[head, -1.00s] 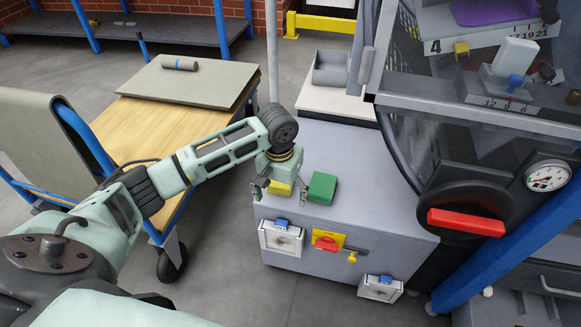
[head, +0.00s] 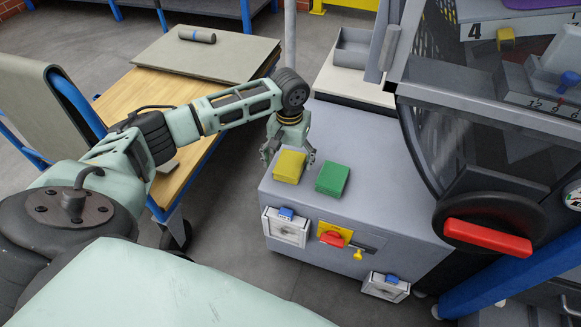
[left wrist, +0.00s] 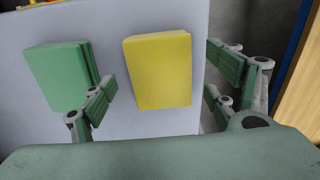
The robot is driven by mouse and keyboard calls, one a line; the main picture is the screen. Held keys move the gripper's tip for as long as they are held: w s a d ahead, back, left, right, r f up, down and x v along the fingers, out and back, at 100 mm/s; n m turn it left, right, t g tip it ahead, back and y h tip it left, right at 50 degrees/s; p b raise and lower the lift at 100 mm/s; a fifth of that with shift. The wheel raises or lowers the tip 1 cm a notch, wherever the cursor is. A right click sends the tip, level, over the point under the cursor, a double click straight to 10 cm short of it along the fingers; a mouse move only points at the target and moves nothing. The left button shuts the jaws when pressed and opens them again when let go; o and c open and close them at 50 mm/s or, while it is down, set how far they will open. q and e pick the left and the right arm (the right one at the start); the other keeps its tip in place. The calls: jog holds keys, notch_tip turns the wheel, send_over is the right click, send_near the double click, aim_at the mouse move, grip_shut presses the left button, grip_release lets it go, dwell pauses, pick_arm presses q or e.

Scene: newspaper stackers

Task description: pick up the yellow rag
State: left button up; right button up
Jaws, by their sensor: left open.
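The yellow rag (head: 289,166) is a flat folded block lying on top of the grey cabinet (head: 350,205). A green rag (head: 332,179) lies just to its right. My left gripper (head: 288,156) is open and empty, over the cabinet top at the far side of the yellow rag. In the left wrist view the yellow rag (left wrist: 158,70) shows between the open fingers, apart from them. The green rag (left wrist: 62,75) is partly behind one finger there. My right gripper is not in view.
A cart with a wooden top (head: 190,165) stands to the left, carrying a grey stack (head: 215,52). A grey open bin (head: 358,48) is at the back of the cabinet. A machine with a red handle (head: 487,236) stands close on the right.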

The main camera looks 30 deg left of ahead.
pick_arm(q)
jog(key=shift+f, duration=0.65)
jog(key=c, duration=1.2)
